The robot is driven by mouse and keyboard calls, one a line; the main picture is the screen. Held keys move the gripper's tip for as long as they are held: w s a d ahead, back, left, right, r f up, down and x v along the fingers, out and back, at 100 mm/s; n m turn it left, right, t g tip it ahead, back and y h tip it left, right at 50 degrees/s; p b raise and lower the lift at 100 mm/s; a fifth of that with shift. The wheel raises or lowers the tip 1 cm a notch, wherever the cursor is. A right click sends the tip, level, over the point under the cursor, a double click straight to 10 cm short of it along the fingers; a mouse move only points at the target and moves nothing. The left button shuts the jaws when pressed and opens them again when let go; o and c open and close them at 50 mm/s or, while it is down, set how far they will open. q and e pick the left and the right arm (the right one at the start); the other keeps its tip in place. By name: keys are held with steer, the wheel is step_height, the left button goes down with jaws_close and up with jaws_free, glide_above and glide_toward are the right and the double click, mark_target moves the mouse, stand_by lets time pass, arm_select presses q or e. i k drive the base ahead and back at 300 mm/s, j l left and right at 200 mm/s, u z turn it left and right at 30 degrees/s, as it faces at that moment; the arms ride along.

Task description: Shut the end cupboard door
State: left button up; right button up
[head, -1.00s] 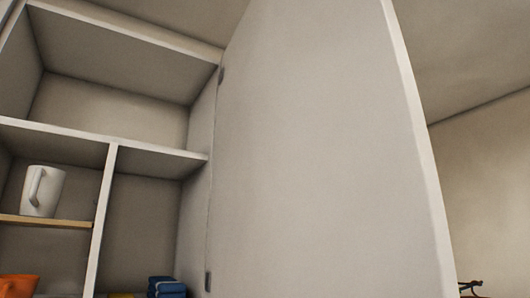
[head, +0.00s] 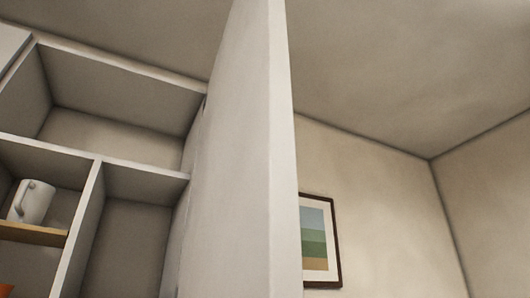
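The end cupboard door (head: 235,170) is a tall pale panel, hinged at the right side of the cupboard (head: 120,173). It stands open, sticking out toward me, and I see its inner face at a steep angle with its free edge near the middle of the picture. The cupboard's shelves show to its left. The door's lower end is out of the picture. Neither of my grippers is in view.
A white mug (head: 32,202) stands on a wooden shelf (head: 30,234) in the cupboard. A bit of an orange thing (head: 6,291) shows at the bottom left. A framed picture (head: 319,240) hangs on the wall right of the door.

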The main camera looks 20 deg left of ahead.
mark_target(242, 237)
steer(key=i+l+u, duration=0.1)
steer(key=u, duration=0.3)
steer(key=l+u, duration=0.4)
steer(key=i+l+u, duration=0.1)
steer(key=l+u, duration=0.15)
steer(key=u, duration=0.65)
